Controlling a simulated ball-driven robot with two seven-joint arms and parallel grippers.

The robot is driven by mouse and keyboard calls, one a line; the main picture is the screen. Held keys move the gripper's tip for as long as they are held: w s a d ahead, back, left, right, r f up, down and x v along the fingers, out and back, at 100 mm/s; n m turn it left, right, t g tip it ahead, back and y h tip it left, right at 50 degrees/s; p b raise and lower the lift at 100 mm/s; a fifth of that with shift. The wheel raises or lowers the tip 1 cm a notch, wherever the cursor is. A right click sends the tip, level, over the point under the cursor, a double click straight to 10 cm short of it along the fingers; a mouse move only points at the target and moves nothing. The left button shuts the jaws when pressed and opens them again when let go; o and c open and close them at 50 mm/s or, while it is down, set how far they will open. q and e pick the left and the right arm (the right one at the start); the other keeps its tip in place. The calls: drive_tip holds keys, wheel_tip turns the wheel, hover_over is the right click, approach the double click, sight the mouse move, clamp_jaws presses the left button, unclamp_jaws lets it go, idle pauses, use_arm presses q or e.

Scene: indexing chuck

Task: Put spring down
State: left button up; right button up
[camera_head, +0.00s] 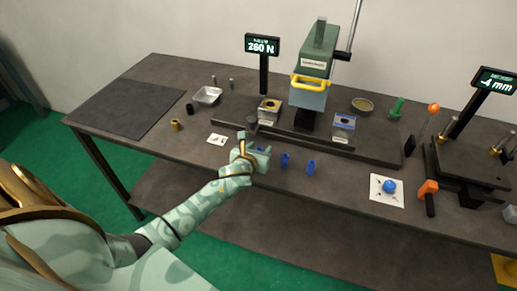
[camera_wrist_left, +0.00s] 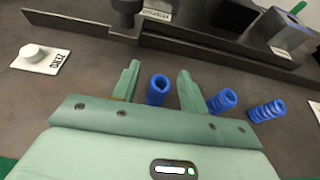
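My left gripper (camera_head: 250,147) is low over the table in front of the green press (camera_head: 310,65); in the left wrist view its two fingers (camera_wrist_left: 159,72) are apart. A blue spring (camera_wrist_left: 157,89) is between the fingers, with a visible gap on each side. It seems to stand on the table. Two more blue springs, a middle one (camera_head: 285,160) and a right one (camera_head: 311,167), are right of the gripper on the table; they also show in the left wrist view, the middle (camera_wrist_left: 222,101) and the right (camera_wrist_left: 267,111). My right gripper is not in view.
Behind the gripper is the press's dark base plate (camera_head: 375,150). A labelled white card (camera_head: 217,139) lies to the left, and a card with a blue ball (camera_head: 389,186) to the right. A metal tray (camera_head: 207,95) sits further back. The dark mat (camera_head: 120,105) at left is clear.

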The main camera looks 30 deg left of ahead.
use_arm(q)
drive_tip(key=shift+s+d+r, duration=0.1)
drive_tip(key=shift+s+r, duration=0.1)
drive_tip(key=p+v, duration=0.4)
drive_tip(key=v, duration=0.6)
drive_tip(key=s+d+f+n+g+h, duration=0.1)
drive_tip(key=s+f+n+g, duration=0.1)
drive_tip(key=s+f+n, duration=0.45)
drive_tip(key=s+f+n+g, duration=0.2)
drive_tip(key=s+f, duration=0.2)
drive_tip(key=f, duration=0.6)
drive_tip(key=s+d+f+n+g+h, duration=0.1)
drive_tip(key=s+f+n+g, duration=0.1)
drive_tip(key=s+f+n, duration=0.45)
drive_tip(key=s+d+f+n+g, duration=0.1)
drive_tip(key=s+f+n, duration=0.3)
drive_tip(key=s, duration=0.4)
drive_tip(key=s+d+f+n+g, duration=0.1)
drive_tip(key=s+f+n+g, duration=0.2)
drive_tip(key=s+n, duration=0.3)
drive_tip(key=s+d+f+n+g+h, duration=0.1)
drive_tip(key=s+f+n, duration=0.3)
drive_tip(key=s, duration=0.7)
drive_tip(key=shift+s+d+f+n+g+p, duration=0.35)
drive_tip(key=shift+d+f+n+g+p, duration=0.15)
drive_tip(key=shift+f, duration=0.55)
